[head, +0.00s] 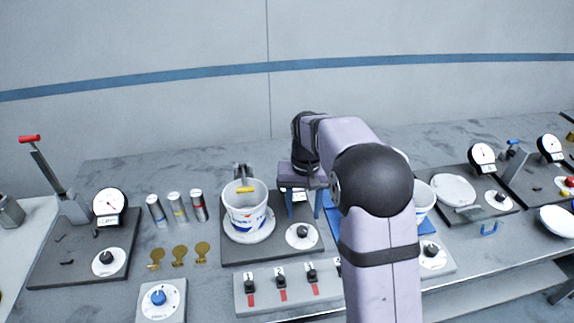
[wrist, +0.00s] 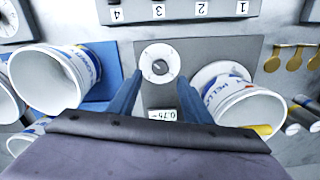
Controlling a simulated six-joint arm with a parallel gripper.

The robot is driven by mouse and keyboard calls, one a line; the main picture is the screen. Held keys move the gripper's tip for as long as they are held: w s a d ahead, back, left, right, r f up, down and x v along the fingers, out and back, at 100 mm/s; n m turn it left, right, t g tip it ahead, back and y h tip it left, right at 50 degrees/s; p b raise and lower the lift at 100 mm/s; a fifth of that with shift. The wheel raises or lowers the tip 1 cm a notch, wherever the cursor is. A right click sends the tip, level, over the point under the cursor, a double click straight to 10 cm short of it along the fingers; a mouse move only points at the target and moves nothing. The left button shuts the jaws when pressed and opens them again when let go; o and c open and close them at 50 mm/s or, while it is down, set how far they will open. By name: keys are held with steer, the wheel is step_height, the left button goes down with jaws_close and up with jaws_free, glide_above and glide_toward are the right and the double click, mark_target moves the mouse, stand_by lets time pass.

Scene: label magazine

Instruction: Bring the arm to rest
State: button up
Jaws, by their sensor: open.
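My gripper (head: 304,206) is in the middle of the head view, with its two blue fingers pointing down and spread apart. It is open, with nothing between the fingers. It hangs over the dark plate (head: 268,252), behind the white dial (head: 301,236) and to the right of a white tub (head: 246,205). In the wrist view the fingers (wrist: 157,97) stand either side of the plate's dial (wrist: 160,63) and small numeric display (wrist: 166,115). My forearm hides part of the bench to the right.
The switch panel (head: 262,304) is in front. A red-handled lever press (head: 45,175) is far left; gauge stations (head: 482,155) are right.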

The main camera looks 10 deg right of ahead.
mark_target(303, 229)
steer(key=shift+s, duration=0.1)
steer(key=shift+n, duration=0.6)
steer(key=s, duration=1.2)
steer(key=shift+s+a+f, duration=0.1)
steer(key=shift+a+f, duration=0.05)
steer(key=shift+f, duration=0.2)
steer(key=s+f+n, duration=0.1)
steer(key=s+f, duration=0.2)
steer(key=s, duration=0.9)
steer(key=shift+w+a, duration=0.1)
steer(key=w+m, duration=0.2)
steer(key=w, duration=0.1)
steer(key=w+r+m, duration=0.1)
steer(key=w+m, duration=0.2)
steer(key=w, duration=0.1)
steer(key=w+r+m, duration=0.1)
steer(key=w+m, duration=0.2)
steer(key=w, duration=0.1)
steer(key=shift+r, duration=0.2)
steer(key=w+m, duration=0.3)
steer(key=w, duration=0.1)
steer(key=w+m, duration=0.7)
steer(key=w, duration=0.1)
steer(key=shift+w+d+r+m, duration=0.15)
steer(key=shift+d+r+m, duration=0.15)
steer(key=shift+r+m, duration=0.1)
steer(key=shift+w+m, duration=0.55)
steer(key=shift+m, duration=0.05)
steer(key=shift+f+p, duration=1.15)
steer(key=shift+f, duration=2.5)
